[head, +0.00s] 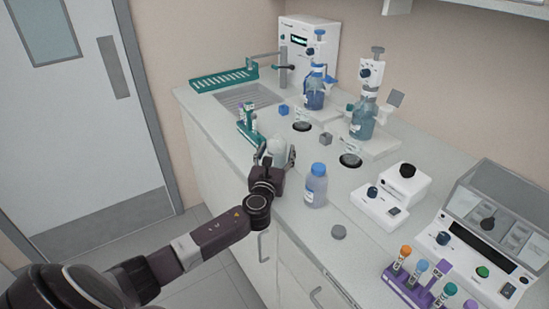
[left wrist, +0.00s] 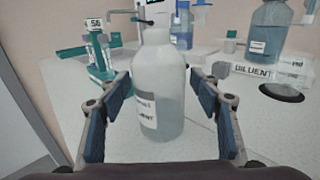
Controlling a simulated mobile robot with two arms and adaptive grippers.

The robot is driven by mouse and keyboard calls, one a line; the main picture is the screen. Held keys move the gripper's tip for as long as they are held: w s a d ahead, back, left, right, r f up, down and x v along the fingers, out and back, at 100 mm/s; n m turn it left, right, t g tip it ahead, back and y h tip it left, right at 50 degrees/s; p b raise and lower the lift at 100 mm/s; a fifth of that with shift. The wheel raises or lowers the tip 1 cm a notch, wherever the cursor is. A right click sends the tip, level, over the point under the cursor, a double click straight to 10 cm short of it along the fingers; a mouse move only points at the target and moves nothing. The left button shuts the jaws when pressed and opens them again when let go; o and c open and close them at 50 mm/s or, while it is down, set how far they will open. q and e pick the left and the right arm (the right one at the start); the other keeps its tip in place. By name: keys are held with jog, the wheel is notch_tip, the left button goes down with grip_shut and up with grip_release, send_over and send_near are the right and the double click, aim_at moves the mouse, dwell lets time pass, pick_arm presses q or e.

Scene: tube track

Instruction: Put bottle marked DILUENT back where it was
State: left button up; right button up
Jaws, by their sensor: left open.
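The bottle marked DILUENT (left wrist: 158,90) is translucent white with no cap visible; its label ends in "LUENT". It stands upright on the counter and also shows in the head view (head: 277,147). My left gripper (head: 277,157) is open, with one finger on each side of the bottle; in the left wrist view its pads (left wrist: 160,112) have visible gaps to it. A sign reading DILUENT (left wrist: 254,70) stands to the right, behind a black round spot (left wrist: 283,92). That spot appears to be the nearer of two in the head view (head: 350,161). My right gripper is not in view.
A blue-capped bottle (head: 316,185) and a grey disc (head: 339,232) lie right of my gripper. A teal rack (head: 250,131) is close on the left. A grey cube (head: 325,139) sits between the black spots. Dispenser bottles stand behind; devices and a purple tube rack (head: 410,290) are at right.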

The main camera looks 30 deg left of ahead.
pick_arm(q)
jog(key=b+v, duration=0.1)
jog(key=v, duration=0.9)
jog(key=shift+s+d, duration=0.15)
jog(key=shift+s, duration=0.25)
jog(key=shift+s+d+r, duration=0.1)
jog(key=shift+s+d, duration=0.1)
jog(key=shift+s, duration=0.35)
